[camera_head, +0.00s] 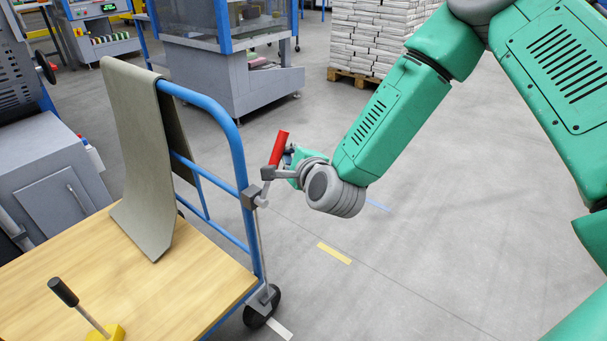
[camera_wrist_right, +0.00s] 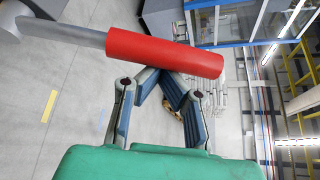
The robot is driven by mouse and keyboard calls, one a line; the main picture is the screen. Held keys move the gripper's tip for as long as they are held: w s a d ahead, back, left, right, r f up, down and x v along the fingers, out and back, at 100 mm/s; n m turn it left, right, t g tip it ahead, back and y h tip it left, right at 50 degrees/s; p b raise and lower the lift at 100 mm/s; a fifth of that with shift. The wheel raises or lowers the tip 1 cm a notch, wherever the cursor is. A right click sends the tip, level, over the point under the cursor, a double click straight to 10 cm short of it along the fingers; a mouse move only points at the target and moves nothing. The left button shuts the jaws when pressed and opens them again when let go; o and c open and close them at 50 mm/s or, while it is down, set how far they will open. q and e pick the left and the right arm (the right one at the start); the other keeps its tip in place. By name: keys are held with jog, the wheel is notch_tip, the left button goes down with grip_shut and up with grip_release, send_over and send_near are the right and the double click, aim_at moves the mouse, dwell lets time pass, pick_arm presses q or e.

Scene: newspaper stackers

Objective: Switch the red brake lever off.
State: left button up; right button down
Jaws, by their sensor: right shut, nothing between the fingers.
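The red brake lever (camera_head: 279,148) is mounted on the blue cart rail, its red grip tilted up and slightly right from a grey metal arm and clamp. My right gripper (camera_head: 293,158) is just right of the lever, partly hidden by it and my wrist. In the right wrist view the red grip (camera_wrist_right: 165,52) crosses in front of the fingers, with its grey arm at upper left. My right gripper (camera_wrist_right: 160,74) is shut and empty there, its fingertips close to the grip's lower edge; contact cannot be told. My left gripper is not in view.
The cart has a wooden deck (camera_head: 190,276), a blue tubular rail (camera_head: 234,140) and a draped grey-green sheet (camera_head: 140,150). A black-handled tool on a yellow base (camera_head: 103,332) stands on the deck. Stacked newspapers (camera_head: 372,40) lie on a pallet behind. The floor at right is clear.

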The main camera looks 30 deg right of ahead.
aim_at(277, 155)
jog(key=a, duration=0.1)
jog(key=s+a+r+n+t, duration=0.1)
jog(key=a+r+n, duration=0.1)
jog(key=shift+s+a+h, duration=0.15)
jog(key=shift+a+h, duration=0.05)
jog(key=shift+h, duration=0.1)
jog(key=shift+s+a+r+p, duration=0.15)
jog(key=shift+s+a+p, duration=0.15)
jog(key=shift+a, duration=0.3)
jog(key=shift+s+a+r+p, duration=0.15)
jog(key=shift+s+a, duration=0.1)
jog(key=shift+a, duration=0.35)
jog(key=shift+a, duration=0.15)
